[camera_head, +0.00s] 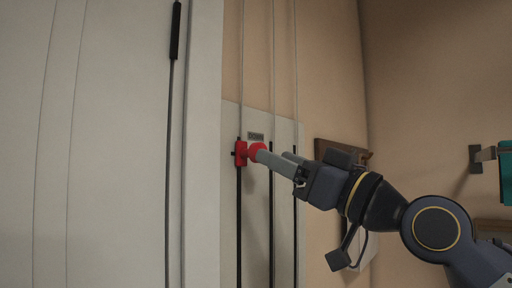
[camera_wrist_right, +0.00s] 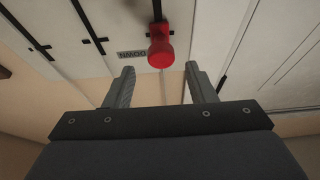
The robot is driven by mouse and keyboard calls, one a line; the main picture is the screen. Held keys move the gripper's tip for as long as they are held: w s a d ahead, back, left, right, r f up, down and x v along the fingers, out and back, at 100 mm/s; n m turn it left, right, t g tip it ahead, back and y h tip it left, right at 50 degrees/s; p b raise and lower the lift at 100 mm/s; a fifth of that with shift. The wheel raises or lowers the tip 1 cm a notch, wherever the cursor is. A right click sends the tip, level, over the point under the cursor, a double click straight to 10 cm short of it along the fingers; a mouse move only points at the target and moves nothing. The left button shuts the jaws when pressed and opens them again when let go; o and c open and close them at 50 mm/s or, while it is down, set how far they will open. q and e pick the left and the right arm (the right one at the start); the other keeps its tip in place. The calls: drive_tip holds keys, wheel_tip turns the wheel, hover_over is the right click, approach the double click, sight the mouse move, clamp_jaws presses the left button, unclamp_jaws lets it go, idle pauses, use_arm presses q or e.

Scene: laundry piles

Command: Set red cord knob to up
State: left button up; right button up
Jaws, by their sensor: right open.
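The red cord knob (camera_head: 241,153) sits near the top end of the leftmost dark slot on a pale wall panel (camera_head: 257,215) in the head view. Its round red end sticks out toward my right gripper (camera_head: 265,156). In the right wrist view the knob (camera_wrist_right: 161,50) lies ahead of and between the two spread fingertips (camera_wrist_right: 160,69). The right gripper is open. The knob's end is close to the fingertips; I cannot tell whether they touch. My left gripper is not in view.
A small label (camera_head: 255,136) is beside the knob; in the wrist view it appears upside down and seems to read DOWN. Two more dark slots and cords run to the right. A teal item (camera_head: 505,172) hangs far right.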

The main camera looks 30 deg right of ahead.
sight(253, 153)
drive_tip(key=p+x, duration=0.1)
drive_tip(key=x, duration=0.4)
drive_tip(key=shift+w+a+p, duration=0.2)
drive_tip(key=shift+p, duration=0.15)
clamp_jaws()
drive_tip(key=shift+f, duration=0.1)
